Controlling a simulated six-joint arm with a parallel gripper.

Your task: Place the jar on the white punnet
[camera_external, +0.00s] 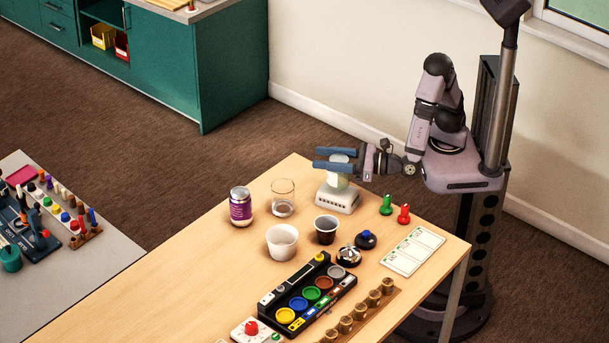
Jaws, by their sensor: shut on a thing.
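The jar (338,181) is small and pale, greenish below a white top. It stands upright between the two blue fingers of my gripper (333,160), which is shut on it and partly hides it. The white punnet (337,200) is a low box with slots in its side, on the table near the far edge. The jar is directly above the punnet in this view. I cannot tell whether its bottom touches the punnet or hangs just over it.
On the wooden table (213,260), a clear glass (283,198), a purple can (240,206), a white cup (282,242) and a dark cup (326,230) stand near the punnet. Green (386,205) and red (404,214) pegs stand at right. A colour tray (308,296) lies in front.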

